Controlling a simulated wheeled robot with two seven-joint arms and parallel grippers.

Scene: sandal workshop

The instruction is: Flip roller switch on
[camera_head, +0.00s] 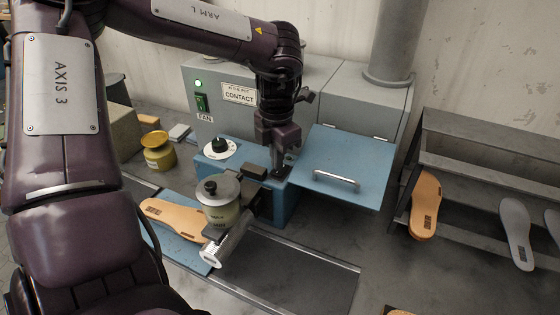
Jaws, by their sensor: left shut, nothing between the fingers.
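My left arm comes in from the left and bends down over the blue box (219,171). My left gripper (278,168) points down at the right part of this box, beside the blue panel with a handle (345,196). It is shut with nothing held. I cannot tell whether the fingertips touch anything. No part is clearly readable as the roller switch; it may be hidden by my gripper. My right gripper is not in view.
A dial (219,147) sits on the box. A yellow jar (158,152) stands left. A tan sole (172,216) lies in front; a sole rack (480,145) is right.

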